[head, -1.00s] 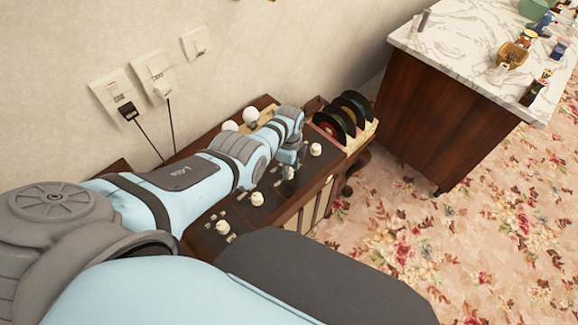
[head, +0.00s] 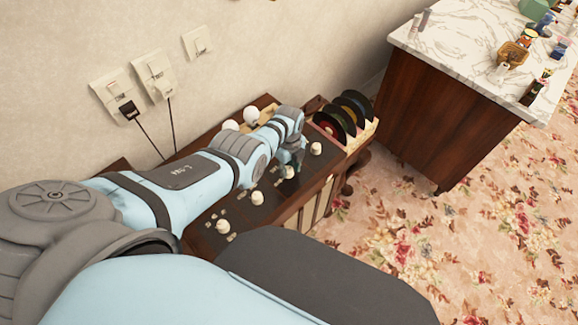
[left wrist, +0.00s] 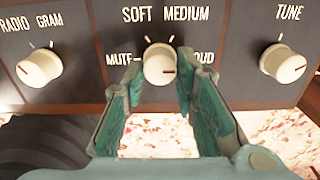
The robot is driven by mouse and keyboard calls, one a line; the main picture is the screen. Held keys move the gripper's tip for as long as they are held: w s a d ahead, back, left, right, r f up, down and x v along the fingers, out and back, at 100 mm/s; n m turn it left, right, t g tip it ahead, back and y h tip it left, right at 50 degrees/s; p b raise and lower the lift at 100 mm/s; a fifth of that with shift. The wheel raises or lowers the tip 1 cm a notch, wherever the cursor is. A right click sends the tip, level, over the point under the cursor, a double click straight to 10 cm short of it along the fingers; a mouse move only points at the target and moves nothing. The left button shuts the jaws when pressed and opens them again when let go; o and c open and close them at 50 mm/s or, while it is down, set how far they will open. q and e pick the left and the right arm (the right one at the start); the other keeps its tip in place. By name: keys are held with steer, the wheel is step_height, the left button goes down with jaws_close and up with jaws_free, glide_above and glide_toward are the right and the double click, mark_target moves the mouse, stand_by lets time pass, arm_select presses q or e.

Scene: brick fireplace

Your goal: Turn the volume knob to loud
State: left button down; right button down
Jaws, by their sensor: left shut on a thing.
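The volume knob (left wrist: 160,66) is cream with a red pointer line, on a dark panel lettered MUTE, SOFT, MEDIUM and LOUD. Its red line points right, towards LOUD, whose first letter is partly covered by a finger. My left gripper (left wrist: 158,80) is shut on this knob, with one teal-padded finger on each side. In the head view the knob (head: 288,173) shows just below my left gripper (head: 292,160), on the front of the wooden radio cabinet (head: 303,190). My right gripper is not in view.
The RADIO GRAM knob (left wrist: 40,68) is left of the volume knob and the TUNE knob (left wrist: 283,63) right. Records (head: 345,115) stand in a rack at the cabinet's right end. A marble-topped counter (head: 460,45) stands farther right. Flowered carpet (head: 450,240) lies clear in front.

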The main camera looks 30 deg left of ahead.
mark_target(288, 170)
arm_select(q)
steer(key=c, duration=1.3)
jaws_free()
steer(key=shift+w+r, duration=0.1)
steer(key=shift+r, duration=0.3)
step_height(288, 170, up, 11)
steer(key=shift+r, duration=0.1)
